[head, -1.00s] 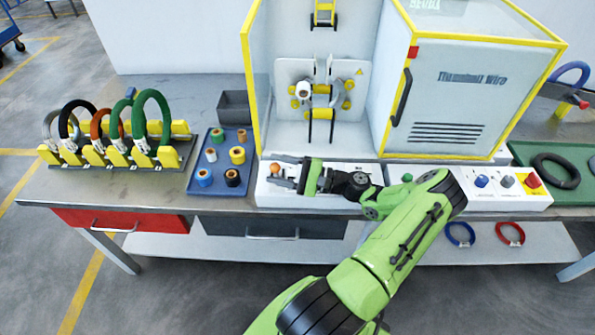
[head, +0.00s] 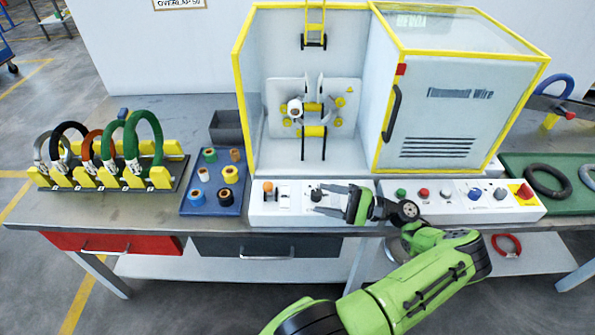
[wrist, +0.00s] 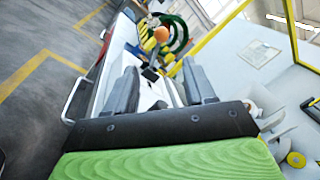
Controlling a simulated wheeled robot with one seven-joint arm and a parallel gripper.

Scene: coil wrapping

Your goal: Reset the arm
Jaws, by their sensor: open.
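My gripper (head: 328,200) is open and empty in the head view. Its fingers point left above the front control panel (head: 440,208) of the wrapping machine. In the wrist view the two fingers of my gripper (wrist: 162,90) stand apart with nothing between them. An orange knob (head: 268,187) stands on the panel to the left of the fingers; an orange ball shape, likely this knob, shows beyond the fingertips in the wrist view (wrist: 161,34). A black knob (head: 316,195) sits at the fingertips; I cannot tell whether they touch it. My green arm reaches in from the lower right.
The wrapping machine (head: 388,112) with yellow edges stands behind the panel. A rack (head: 108,178) of coils is at the left, beside a blue tray (head: 224,207) of tape rolls. A green tray (head: 528,172) with coils is at the right. A grey bin (head: 226,127) stands behind the blue tray.

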